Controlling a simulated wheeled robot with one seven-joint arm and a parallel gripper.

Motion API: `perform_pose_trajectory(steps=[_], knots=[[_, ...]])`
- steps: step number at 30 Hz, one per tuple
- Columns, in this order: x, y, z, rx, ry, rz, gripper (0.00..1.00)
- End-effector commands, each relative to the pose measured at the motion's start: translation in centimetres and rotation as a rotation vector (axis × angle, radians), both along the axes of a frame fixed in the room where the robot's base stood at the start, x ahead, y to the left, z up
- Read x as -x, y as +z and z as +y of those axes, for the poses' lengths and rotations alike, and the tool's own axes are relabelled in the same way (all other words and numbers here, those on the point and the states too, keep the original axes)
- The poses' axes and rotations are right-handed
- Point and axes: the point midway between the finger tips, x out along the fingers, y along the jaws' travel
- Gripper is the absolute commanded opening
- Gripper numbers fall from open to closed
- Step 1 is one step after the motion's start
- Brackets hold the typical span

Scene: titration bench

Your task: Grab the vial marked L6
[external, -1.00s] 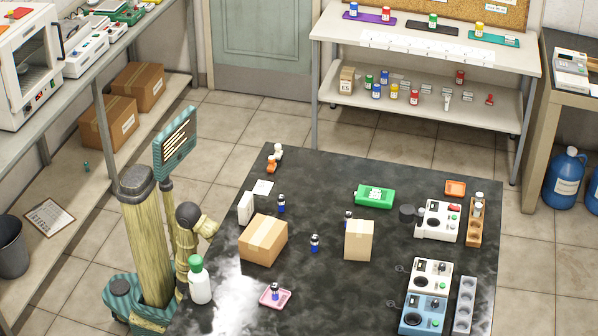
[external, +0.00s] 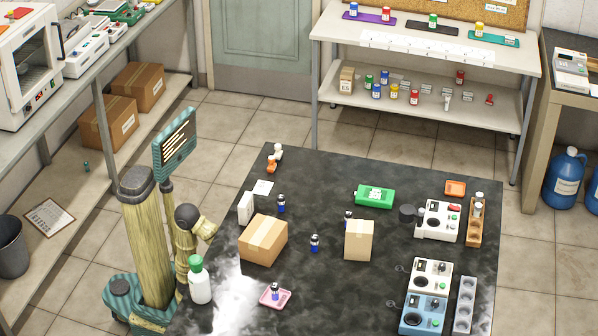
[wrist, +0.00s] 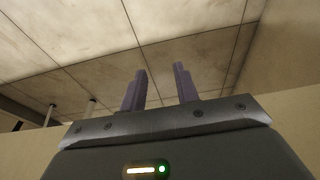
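Small dark-capped vials with blue lower parts stand on the black bench: one behind the large box (external: 281,204), one between the boxes (external: 315,243), one partly hidden behind the upright box (external: 348,216), and one on a pink tray (external: 275,289). Their labels are too small to read, so I cannot tell which is L6. My gripper (wrist: 160,86) shows in the wrist view with its two fingers apart and nothing between them. In the external view my arm is folded at the bench's left edge, and I cannot make out the gripper there.
A large cardboard box (external: 263,239), an upright box (external: 359,241) and a white bottle with green cap (external: 200,281) are obstacles on the bench. A green device (external: 375,196) lies farther back. Instruments (external: 437,221) and a wooden rack (external: 474,226) line the right side.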

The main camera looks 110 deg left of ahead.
Motion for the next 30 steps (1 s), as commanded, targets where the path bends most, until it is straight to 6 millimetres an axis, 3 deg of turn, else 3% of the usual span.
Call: perform_pose_trajectory(steps=[4,7,8,15,19,23,30], knots=[[0.0,0.0,0.0,0.0,0.0,0.0,0.31],[0.0,0.0,0.0,0.0,0.0,0.0,0.48],[0.0,0.0,0.0,0.0,0.0,0.0,0.5],[0.0,0.0,0.0,0.001,0.003,0.0,0.5],[-0.4,0.1,1.2,0.012,0.094,-0.001,0.5],[-1.0,0.3,4.6,0.045,0.353,-0.003,0.5],[-0.8,0.7,14.1,0.128,1.059,-0.036,0.5]])
